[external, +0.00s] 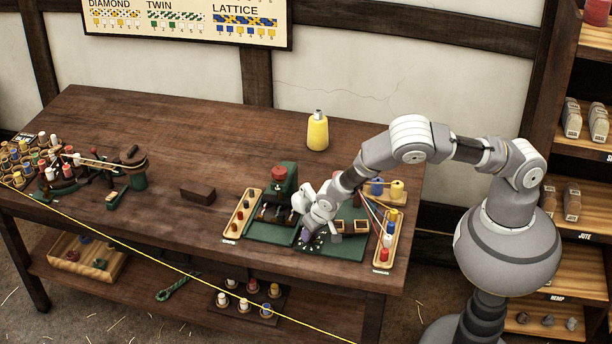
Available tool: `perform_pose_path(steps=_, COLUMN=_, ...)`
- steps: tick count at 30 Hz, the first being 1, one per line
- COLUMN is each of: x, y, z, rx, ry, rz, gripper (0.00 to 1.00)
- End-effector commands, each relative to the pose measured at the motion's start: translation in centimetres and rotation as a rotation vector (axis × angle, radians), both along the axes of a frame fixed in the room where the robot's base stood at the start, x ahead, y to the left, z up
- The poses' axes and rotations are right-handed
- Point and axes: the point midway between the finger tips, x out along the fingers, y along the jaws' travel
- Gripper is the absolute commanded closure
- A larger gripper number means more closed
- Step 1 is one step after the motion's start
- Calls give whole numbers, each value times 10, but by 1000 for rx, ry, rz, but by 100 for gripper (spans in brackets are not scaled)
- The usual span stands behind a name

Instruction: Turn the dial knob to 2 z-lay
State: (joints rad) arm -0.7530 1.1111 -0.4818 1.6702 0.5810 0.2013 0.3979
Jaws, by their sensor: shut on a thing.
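My gripper (306,234) points down at the front of the green machine base (347,246), over a dark dial plate with small white marks (317,243). Its jaws are shut on the dial knob there. The knob itself is mostly hidden by the fingers, and its pointer cannot be made out. The marks are too small to read, so the setting it stands at cannot be told.
A green machine head with a red top (279,171) stands just left of my gripper. Bobbin trays flank the base at left (240,217) and right (386,240). A dark block (197,194) lies left on the bench.

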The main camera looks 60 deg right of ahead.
Motion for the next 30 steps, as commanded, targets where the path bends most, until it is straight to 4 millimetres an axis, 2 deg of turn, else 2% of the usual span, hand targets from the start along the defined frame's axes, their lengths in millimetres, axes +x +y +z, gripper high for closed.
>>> perform_pose_path(steps=15, x=0, y=1, z=0, rx=0, ry=0, rz=-16, gripper=97)
perform_pose_path(steps=16, x=0, y=1, z=0, rx=1, ry=1, rz=-16, gripper=60)
perform_pose_path(steps=18, x=0, y=1, z=0, rx=0, ry=1, rz=-15, gripper=44)
perform_pose_path(steps=19, x=0, y=1, z=0, rx=0, ry=1, rz=-15, gripper=41)
perform_pose_path(steps=26, x=0, y=0, z=0, rx=0, ry=1, rz=-15, gripper=41)
perform_pose_path(steps=30, x=-4, y=2, z=11, rx=1, ry=0, rz=-15, gripper=41)
